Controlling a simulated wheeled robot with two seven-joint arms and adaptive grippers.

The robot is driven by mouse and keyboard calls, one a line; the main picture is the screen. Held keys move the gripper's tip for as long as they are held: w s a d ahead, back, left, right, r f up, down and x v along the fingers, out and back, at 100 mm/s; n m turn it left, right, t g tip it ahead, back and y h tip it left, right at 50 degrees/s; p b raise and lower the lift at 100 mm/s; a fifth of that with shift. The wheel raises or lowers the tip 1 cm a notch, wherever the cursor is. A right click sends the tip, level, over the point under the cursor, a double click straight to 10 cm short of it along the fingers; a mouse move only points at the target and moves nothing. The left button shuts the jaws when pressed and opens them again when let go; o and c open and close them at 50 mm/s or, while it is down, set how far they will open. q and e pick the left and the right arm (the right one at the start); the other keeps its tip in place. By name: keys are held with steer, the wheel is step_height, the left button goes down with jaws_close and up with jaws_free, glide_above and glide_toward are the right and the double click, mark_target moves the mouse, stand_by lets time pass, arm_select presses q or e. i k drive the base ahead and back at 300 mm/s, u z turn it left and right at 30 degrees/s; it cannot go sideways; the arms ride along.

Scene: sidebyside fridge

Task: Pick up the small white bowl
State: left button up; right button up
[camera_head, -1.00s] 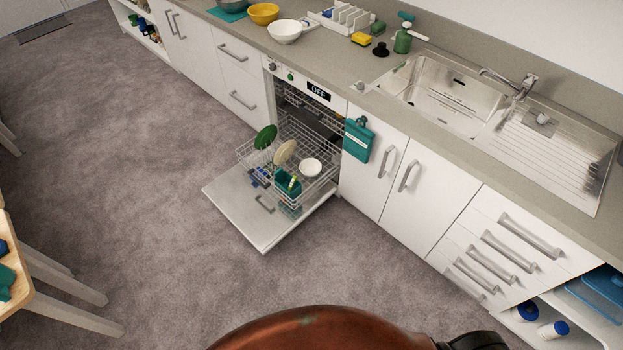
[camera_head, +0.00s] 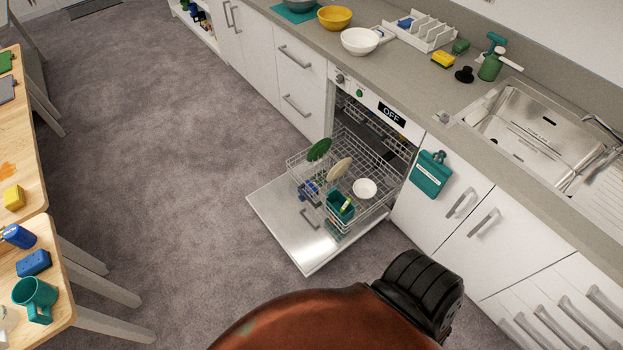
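A small white bowl (camera_head: 364,188) lies in the pulled-out rack (camera_head: 376,208) of the open dishwasher. A cream plate and a green plate stand to its left in the rack, and a teal cutlery basket is in front of it. A larger white bowl (camera_head: 360,41) stands on the counter above, beside a yellow bowl (camera_head: 334,17). Neither of my grippers shows in the head view.
The dishwasher door (camera_head: 290,225) is folded down over the floor. The sink (camera_head: 540,135) is at the right of the counter (camera_head: 440,90). Wooden tables (camera_head: 25,150) with a teal mug (camera_head: 35,298) stand at the left. The grey floor between is clear.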

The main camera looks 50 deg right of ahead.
mark_target(365, 189)
steer(key=u, duration=0.2)
steer(key=i, duration=1.05)
steer(key=z, duration=0.55)
steer(key=i, duration=0.8)
steer(key=z, duration=0.9)
